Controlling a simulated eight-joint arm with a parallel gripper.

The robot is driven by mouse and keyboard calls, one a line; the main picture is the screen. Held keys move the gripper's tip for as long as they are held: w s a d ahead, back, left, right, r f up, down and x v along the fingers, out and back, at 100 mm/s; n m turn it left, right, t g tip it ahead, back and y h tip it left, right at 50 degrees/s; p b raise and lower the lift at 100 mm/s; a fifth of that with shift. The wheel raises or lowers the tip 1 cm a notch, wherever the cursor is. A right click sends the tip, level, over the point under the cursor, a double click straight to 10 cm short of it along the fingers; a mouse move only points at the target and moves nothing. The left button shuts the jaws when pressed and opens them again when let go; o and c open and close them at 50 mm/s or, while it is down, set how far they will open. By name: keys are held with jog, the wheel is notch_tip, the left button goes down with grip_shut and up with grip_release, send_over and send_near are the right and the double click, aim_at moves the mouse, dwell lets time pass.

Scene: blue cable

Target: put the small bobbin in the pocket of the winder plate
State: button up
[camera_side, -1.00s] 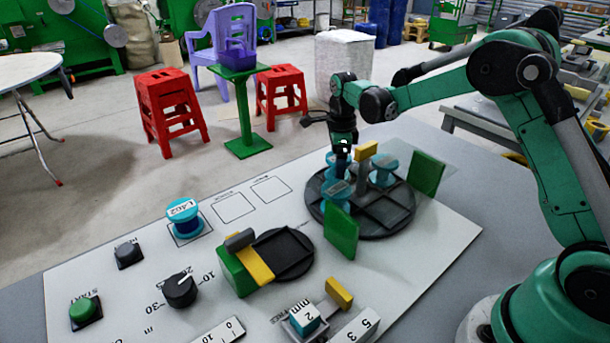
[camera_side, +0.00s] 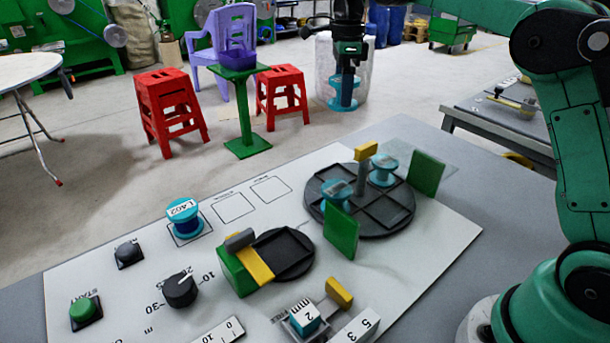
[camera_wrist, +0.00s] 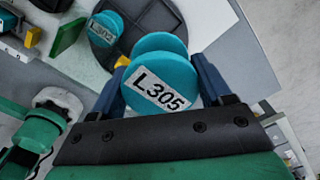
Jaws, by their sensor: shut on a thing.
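My gripper (camera_side: 346,78) is shut on a teal bobbin (camera_side: 343,93) and holds it high above and behind the far edge of the worktop. In the wrist view the bobbin (camera_wrist: 160,85) sits between the two fingers, its label reading L.305. The small dark round plate (camera_side: 303,268) has an empty square pocket (camera_side: 283,251). A yellow bar and a green block are at its left side. Two teal bobbins, one nearer (camera_side: 336,192) and one farther (camera_side: 383,168), stand on the large dark round tray (camera_side: 388,228).
A blue bobbin labelled L.402 (camera_side: 184,212) stands in a printed square at left. Green upright plates (camera_side: 342,231) (camera_side: 426,173) and a yellow-topped post (camera_side: 365,152) rise by the large tray. Knobs (camera_side: 180,288) and a green button (camera_side: 86,311) line the left front.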

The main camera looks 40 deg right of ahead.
notch_tip(320, 180, up, 3)
jog(key=shift+r, duration=0.1)
jog(key=shift+a+r, duration=0.15)
jog(key=shift+a, duration=0.1)
jog(key=s+a+n, duration=0.2)
jog(key=s+a, duration=0.1)
jog(key=a, duration=0.9)
jog(key=n, duration=0.2)
send_over(281, 251)
notch_tip(281, 251, down, 15)
jog(key=shift+f, duration=2.3)
jog(key=o, duration=1.3)
jog(key=shift+f, duration=0.1)
jog(key=shift+o, duration=0.2)
